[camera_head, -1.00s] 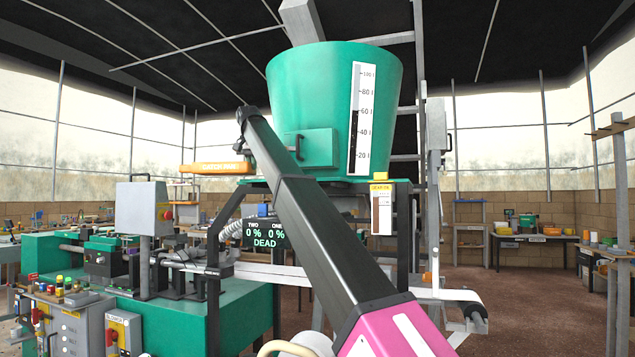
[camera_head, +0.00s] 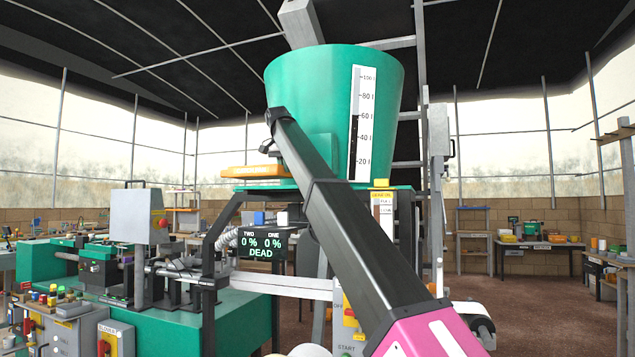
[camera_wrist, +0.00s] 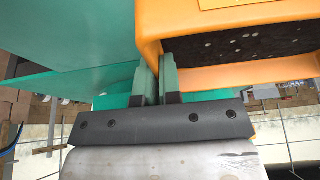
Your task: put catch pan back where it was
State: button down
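The catch pan (camera_head: 254,171) is a shallow orange tray at the lower left side of the green hopper (camera_head: 325,85). In the wrist view the catch pan (camera_wrist: 150,30) shows its orange wall and a dark inside with white specks. My gripper (camera_wrist: 157,75) has its two green fingers close together on the pan's near wall. In the head view my gripper (camera_head: 268,150) is small and partly hidden by my arm at the pan's upper edge. The pan's right end and underside are hidden, so I cannot tell whether it rests on anything.
A black frame (camera_head: 215,235) carries the hopper. A display (camera_head: 262,243) reading DEAD hangs under it. A grey control box (camera_head: 138,216) stands left, and a pale conveyor (camera_head: 285,284) runs below. A grey post (camera_head: 437,180) stands right of the hopper.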

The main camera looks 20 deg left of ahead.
jog(key=d, duration=0.9)
jog(key=w+d, duration=0.1)
jog(key=d, duration=0.3)
jog(key=shift+d, duration=0.4)
jog(key=d, duration=0.2)
jog(key=shift+d, duration=0.35)
jog(key=f, duration=0.3)
jog(key=shift+a+f, duration=0.1)
jog(key=shift+a, duration=0.15)
jog(key=shift+w, duration=0.1)
jog(key=c, duration=1.3)
grip_release()
